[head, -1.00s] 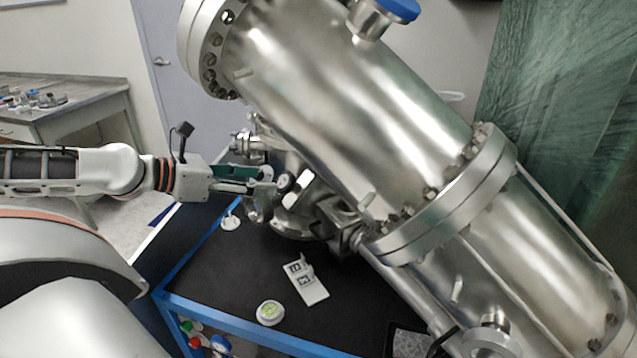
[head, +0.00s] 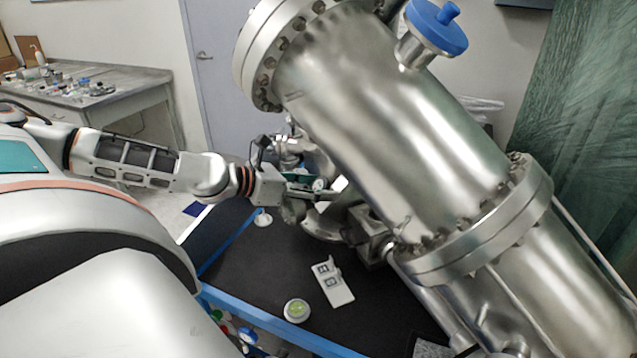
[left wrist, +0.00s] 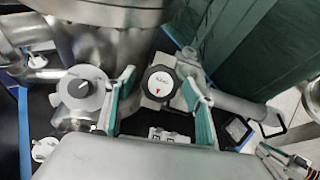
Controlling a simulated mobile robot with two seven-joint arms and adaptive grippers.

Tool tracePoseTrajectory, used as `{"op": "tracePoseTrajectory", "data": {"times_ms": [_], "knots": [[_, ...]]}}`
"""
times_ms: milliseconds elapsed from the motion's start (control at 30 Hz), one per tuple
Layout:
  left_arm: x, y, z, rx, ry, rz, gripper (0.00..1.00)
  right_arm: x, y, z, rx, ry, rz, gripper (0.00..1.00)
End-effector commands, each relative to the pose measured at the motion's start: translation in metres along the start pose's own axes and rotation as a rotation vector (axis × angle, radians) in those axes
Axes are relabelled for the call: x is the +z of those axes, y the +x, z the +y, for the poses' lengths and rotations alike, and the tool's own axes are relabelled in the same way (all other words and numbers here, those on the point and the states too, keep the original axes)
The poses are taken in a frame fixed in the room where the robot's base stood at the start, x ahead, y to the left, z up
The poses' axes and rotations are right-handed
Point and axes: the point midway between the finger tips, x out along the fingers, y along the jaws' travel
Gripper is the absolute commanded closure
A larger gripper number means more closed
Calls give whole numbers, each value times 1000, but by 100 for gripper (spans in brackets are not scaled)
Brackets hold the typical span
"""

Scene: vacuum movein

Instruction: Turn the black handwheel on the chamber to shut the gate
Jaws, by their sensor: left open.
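Contact with the rim is not clear. What looks like my right gripper (left wrist: 283,160) shows at the lower right of that view, its jaws too small to judge.
The dark cart top (head: 255,270) with a blue frame carries a white marked block (head: 333,284) and a round green-topped piece (head: 296,310). A side table (head: 95,92) stands at the back left.

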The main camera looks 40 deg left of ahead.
Motion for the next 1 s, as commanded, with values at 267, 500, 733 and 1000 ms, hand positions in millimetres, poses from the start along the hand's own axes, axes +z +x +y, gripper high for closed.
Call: {"op": "tracePoseTrajectory", "data": {"times_ms": [267, 500, 733, 1000], "knots": [[-1, 5, 0, 0, -1, 1, 46, -2, -2, 1, 1, 0, 0, 78], [-1, 5, 0, 0, -1, 1, 75, 0, -1, 1, 1, -1, -4, 78], [-1, 5, 0, -1, 1, 1, 85, 1, -1, 1, 1, -1, -5, 78], [-4, 6, 1, -21, 56, 1, 85, 15, 7, -2, -1, 0, -8, 78]]}}
